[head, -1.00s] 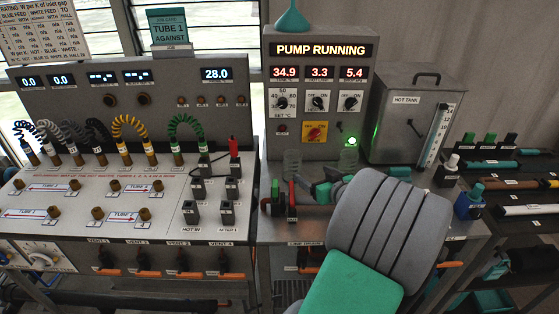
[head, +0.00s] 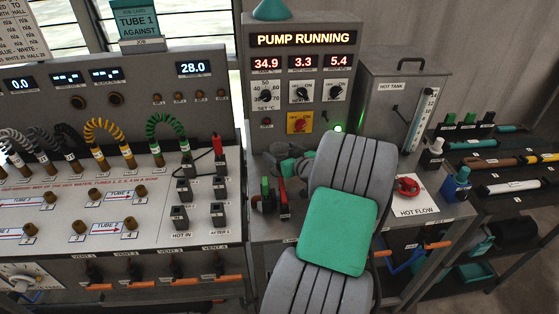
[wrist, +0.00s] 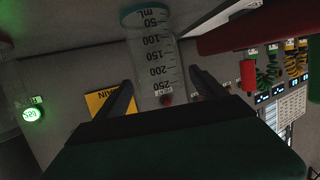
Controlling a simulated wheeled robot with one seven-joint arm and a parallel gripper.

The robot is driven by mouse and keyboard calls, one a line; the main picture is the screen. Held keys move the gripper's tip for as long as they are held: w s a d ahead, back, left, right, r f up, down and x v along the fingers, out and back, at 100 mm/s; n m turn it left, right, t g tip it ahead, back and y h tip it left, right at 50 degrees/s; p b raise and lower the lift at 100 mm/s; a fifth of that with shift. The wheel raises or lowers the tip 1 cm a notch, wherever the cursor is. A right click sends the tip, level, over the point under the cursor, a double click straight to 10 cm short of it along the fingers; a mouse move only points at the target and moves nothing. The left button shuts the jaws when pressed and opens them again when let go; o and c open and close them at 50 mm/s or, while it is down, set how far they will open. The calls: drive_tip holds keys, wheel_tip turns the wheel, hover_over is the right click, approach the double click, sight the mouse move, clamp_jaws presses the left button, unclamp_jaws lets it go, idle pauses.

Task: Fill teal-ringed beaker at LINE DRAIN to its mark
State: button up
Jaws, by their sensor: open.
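In the wrist view, a clear beaker (wrist: 155,55) with a teal ring at its base end hangs upside down in the picture. Its scale runs from 50 to 250 mL. I cannot make out any liquid in it. My gripper (wrist: 162,88) is open, with its two dark fingers on either side of the beaker's rim end in the picture; I see no contact and cannot tell the depth between them. In the head view my arm hides the gripper and the beaker. I can read no LINE DRAIN label.
A large red bar (wrist: 245,30) lies close across the upper right of the wrist view. The pump panel (head: 303,38) reads PUMP RUNNING, with a green lamp (head: 337,128) lit. A red HOT FLOW knob (head: 408,187) and a red-handled valve (head: 283,198) flank my arm.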

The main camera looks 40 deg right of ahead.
drive_tip(key=shift+c, duration=0.3)
clamp_jaws()
idle(0.5)
